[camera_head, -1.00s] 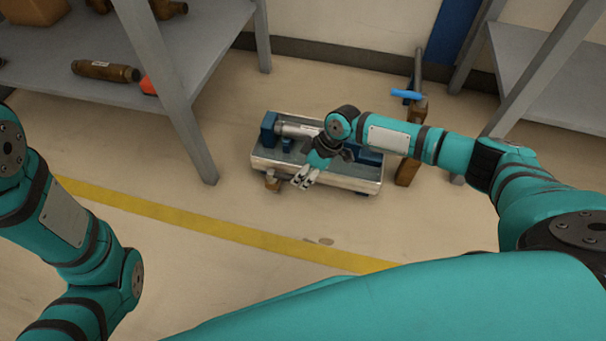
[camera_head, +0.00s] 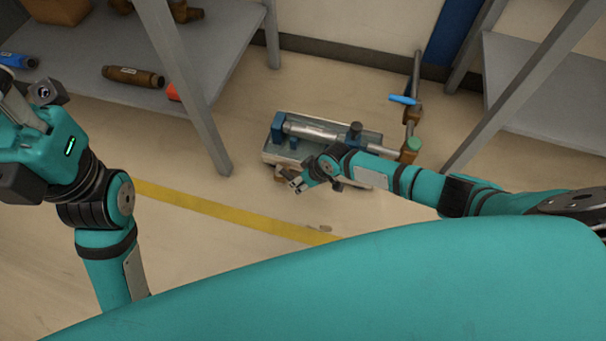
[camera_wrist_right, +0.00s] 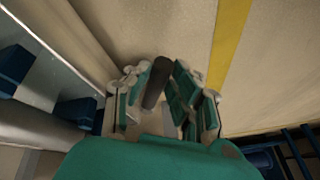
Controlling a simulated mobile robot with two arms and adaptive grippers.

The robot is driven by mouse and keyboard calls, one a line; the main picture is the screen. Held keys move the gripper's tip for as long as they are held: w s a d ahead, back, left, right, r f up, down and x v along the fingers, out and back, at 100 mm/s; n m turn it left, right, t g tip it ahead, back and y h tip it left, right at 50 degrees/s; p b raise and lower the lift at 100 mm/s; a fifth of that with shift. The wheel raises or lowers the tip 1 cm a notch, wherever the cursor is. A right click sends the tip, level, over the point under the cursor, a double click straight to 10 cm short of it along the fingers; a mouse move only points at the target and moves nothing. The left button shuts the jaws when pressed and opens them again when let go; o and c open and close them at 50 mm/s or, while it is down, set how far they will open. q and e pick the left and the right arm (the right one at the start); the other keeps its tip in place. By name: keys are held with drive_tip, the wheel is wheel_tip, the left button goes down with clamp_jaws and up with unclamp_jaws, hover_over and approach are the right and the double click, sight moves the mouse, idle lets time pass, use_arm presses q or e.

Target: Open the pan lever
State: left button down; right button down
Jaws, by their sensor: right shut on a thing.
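The test bench pan (camera_head: 268,157) is a grey tray on the floor in the head view, with a silver meter tube (camera_head: 312,132) and blue clamps in it. My right gripper (camera_head: 294,184) is low at the pan's front left side. In the right wrist view its two fingers (camera_wrist_right: 161,92) are closed around a dark bar, which I take as the pan lever (camera_wrist_right: 154,80). The lever's far end and mount are hidden. My left gripper (camera_head: 18,112) is at the left edge of the head view, partly cut off, and its fingers are unclear.
A pipe with a blue-handled valve (camera_head: 403,99) stands right of the pan. A grey shelf (camera_head: 225,55) with brown cylinders (camera_head: 133,77) is at upper left; another shelf (camera_head: 545,80) is at right. A yellow floor line (camera_head: 225,212) crosses the open floor in front.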

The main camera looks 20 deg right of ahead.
drive_tip(key=shift+a, duration=0.15)
drive_tip(key=c, duration=1.5)
unclamp_jaws()
drive_tip(key=shift+o, duration=0.2)
drive_tip(key=v, duration=1.2)
